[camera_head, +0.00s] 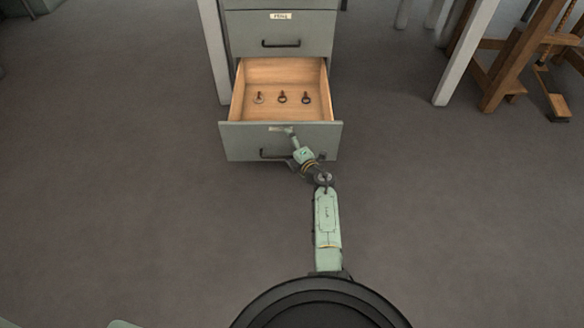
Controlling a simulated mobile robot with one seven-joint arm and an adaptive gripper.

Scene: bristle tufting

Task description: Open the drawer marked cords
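A grey-green drawer (235,142) stands pulled out at the bottom of the cabinet, with its wooden inside showing. Its label is partly covered by my arm and cannot be read. Several small dark ring-topped pieces (282,97) lie in a row on its floor. A dark bar handle (270,154) crosses its front. My gripper (287,160) is at the drawer front by the right part of this handle. The wrist hides its fingers, so I cannot tell whether it grips the handle. A shut drawer (310,30) above has a pale label too small to read surely.
A pale post (214,50) stands close to the cabinet's left side. A pale leg (465,55) and a wooden frame (515,60) stand at the upper right. The grey floor (120,190) is clear on both sides of the arm.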

